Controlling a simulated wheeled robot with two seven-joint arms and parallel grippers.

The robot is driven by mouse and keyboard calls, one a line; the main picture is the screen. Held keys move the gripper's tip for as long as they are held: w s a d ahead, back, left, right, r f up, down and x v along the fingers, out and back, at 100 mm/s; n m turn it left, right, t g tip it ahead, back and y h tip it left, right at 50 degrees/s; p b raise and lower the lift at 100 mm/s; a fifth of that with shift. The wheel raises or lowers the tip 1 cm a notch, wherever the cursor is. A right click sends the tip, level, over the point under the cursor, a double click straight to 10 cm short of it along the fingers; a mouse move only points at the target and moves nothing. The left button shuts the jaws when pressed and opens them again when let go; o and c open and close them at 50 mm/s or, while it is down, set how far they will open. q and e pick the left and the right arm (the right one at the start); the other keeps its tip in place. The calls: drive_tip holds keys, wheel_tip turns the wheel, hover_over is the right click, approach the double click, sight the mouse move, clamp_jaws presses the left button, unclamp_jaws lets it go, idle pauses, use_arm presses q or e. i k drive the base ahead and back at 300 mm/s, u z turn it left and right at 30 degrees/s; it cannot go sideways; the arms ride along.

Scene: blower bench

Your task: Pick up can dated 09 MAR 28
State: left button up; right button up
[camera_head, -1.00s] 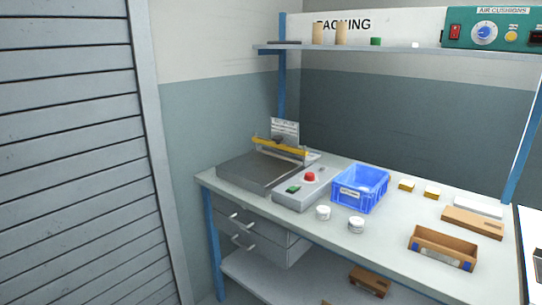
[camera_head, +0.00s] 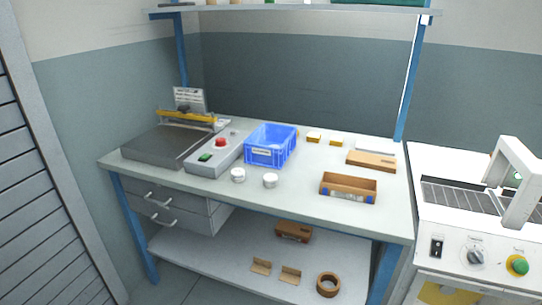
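Two small white cans stand upright on the bench in the head view, in front of the blue crate. One can (camera_head: 238,175) is at the left and the other can (camera_head: 270,181) is a little to its right. They stand apart from each other. No date can be read on either can at this size, so I cannot tell which is dated 09 MAR 28. Neither of my grippers is in view.
The bench (camera_head: 300,205) also holds a blue crate (camera_head: 283,157), a sealer with a red button (camera_head: 220,142), an open cardboard box (camera_head: 348,188), a flat brown box (camera_head: 371,160) and small yellow-sided items (camera_head: 314,137). A machine (camera_head: 475,220) stands right. The bench's front strip is clear.

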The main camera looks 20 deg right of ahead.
sight(270, 181)
drive_tip(key=u, duration=0.5)
drive_tip(key=k, duration=0.6)
drive_tip(key=u, duration=0.8)
drive_tip(key=i, duration=1.5)
drive_tip(key=z, duration=1.35)
drive_tip(key=i, duration=0.85)
drive_tip(key=z, duration=0.85)
